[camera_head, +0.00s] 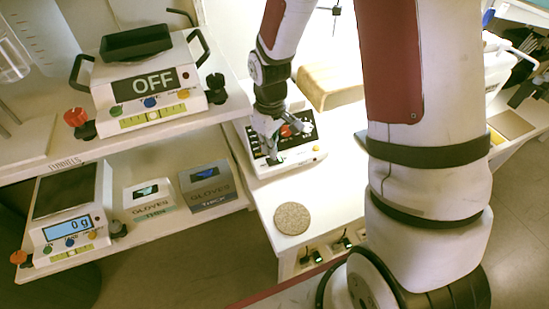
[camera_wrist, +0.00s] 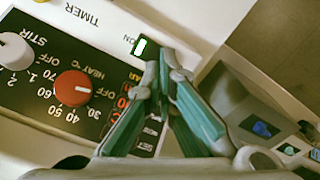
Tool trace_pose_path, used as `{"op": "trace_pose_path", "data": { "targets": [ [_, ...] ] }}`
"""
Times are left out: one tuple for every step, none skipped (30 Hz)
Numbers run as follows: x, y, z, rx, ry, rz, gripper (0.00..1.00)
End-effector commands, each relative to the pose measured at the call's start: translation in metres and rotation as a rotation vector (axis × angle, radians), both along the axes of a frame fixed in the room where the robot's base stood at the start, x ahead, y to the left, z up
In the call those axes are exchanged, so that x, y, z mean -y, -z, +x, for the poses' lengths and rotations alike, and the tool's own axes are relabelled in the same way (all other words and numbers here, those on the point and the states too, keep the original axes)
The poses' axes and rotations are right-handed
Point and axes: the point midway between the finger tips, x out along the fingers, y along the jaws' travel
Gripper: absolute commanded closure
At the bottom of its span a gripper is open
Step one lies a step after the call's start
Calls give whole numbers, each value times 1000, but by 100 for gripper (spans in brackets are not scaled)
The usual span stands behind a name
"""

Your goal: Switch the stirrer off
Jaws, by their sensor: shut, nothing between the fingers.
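The stirrer (camera_head: 306,157) is a white unit with a black control panel on the bench. The wrist view shows its panel (camera_wrist: 28,97) close up, with a white STIR knob (camera_wrist: 14,50), a red HEAT knob (camera_wrist: 72,88) and a small switch (camera_wrist: 140,47) glowing greenish white beside the word ON. My gripper (camera_wrist: 167,62) is shut and empty, its tips together just right of and below the switch in that view. I cannot tell whether they touch the panel. In the head view my gripper (camera_head: 273,150) reaches down over the panel and hides part of it.
A round cork mat (camera_head: 292,218) lies in front of the stirrer, and a wooden block (camera_head: 330,84) stands behind it. At left, shelves hold a device reading OFF (camera_head: 152,84), a scale reading 0 g (camera_head: 70,229) and two glove boxes (camera_head: 208,187). The bench around the mat is clear.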

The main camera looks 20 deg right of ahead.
Motion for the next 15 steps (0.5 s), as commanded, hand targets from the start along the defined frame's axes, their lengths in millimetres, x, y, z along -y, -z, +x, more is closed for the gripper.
{"op": "trace_pose_path", "data": {
  "targets": [
    [0,0,0,0,0,0,100],
    [0,0,0,0,0,0,100],
    [0,0,0,0,0,0,100],
    [0,0,0,0,0,0,100],
    [0,0,0,0,0,0,100],
    [0,1,0,0,0,0,100],
    [0,1,0,0,0,0,100],
    [0,1,0,0,0,0,100],
    [0,2,0,0,0,0,100],
    [0,2,0,0,0,0,100],
    [0,2,0,0,0,0,100],
    [0,3,0,0,0,0,100],
    [0,4,0,0,0,0,100],
    [0,4,0,0,0,0,100],
    [0,4,0,0,0,0,100]
  ]
}}
